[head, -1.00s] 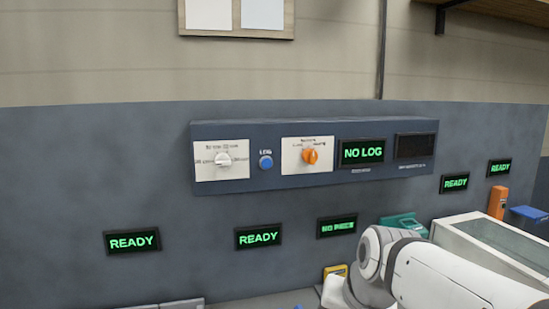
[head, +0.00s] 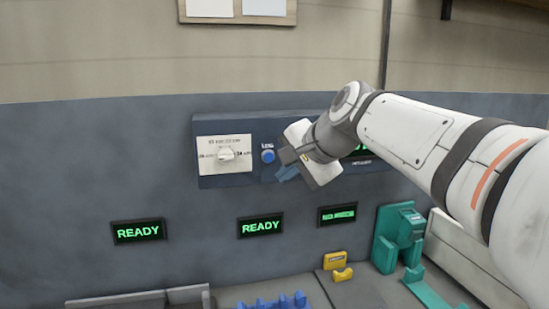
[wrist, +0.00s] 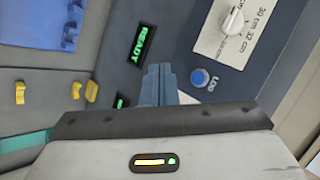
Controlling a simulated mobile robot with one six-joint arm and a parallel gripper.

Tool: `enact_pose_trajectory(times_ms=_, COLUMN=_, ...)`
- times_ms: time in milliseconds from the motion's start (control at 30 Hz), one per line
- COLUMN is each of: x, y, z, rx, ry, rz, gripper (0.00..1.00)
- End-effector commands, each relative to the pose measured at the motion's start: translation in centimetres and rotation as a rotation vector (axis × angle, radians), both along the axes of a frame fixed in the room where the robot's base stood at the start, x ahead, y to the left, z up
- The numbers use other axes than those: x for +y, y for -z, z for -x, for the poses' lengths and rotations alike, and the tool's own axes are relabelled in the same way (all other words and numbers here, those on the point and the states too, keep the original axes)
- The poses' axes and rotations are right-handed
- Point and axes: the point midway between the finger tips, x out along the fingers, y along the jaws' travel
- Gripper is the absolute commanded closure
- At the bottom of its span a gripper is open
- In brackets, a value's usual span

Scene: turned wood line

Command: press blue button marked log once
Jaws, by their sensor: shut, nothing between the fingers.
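The blue button (head: 268,156) marked LOG sits on the dark wall panel (head: 262,131), between a white dial plate and my gripper. It also shows in the wrist view (wrist: 199,78), to the right of my fingertips. My gripper (head: 285,173) is shut and empty, just right of and a little below the button in the head view. In the wrist view the closed fingers (wrist: 159,72) point towards the panel's edge and are apart from the button in the picture. How far the tips are from the panel I cannot tell.
A white dial (head: 226,155) is left of the button. My arm hides the orange knob and most of the panel's display. READY displays (head: 138,231) hang below. A teal holder (head: 398,238), a yellow holder (head: 338,264) and a blue rack (head: 275,303) stand on the bench.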

Motion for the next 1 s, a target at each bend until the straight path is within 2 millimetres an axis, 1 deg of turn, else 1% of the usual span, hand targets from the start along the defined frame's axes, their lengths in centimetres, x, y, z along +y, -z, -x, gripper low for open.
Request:
enact_pose_trajectory(times_ms=167, x=0.3, y=-0.1, z=-1.2, rx=0.002, ry=0.0, rz=0.001, gripper=1.0)
enact_pose_trajectory(times_ms=500, x=1.6, y=-0.2, z=-5.8, rx=0.001, ry=0.001, rz=0.002, gripper=1.0)
enact_pose_trajectory(times_ms=600, x=1.9, y=-0.2, z=-6.9, rx=0.002, ry=0.0, rz=0.003, gripper=1.0)
enact_pose_trajectory(times_ms=800, x=2.3, y=-0.1, z=-8.1, rx=0.0, ry=0.001, rz=0.001, gripper=1.0)
enact_pose_trajectory(times_ms=1000, x=2.3, y=0.0, z=-8.4, rx=0.0, ry=0.002, rz=0.001, gripper=1.0)
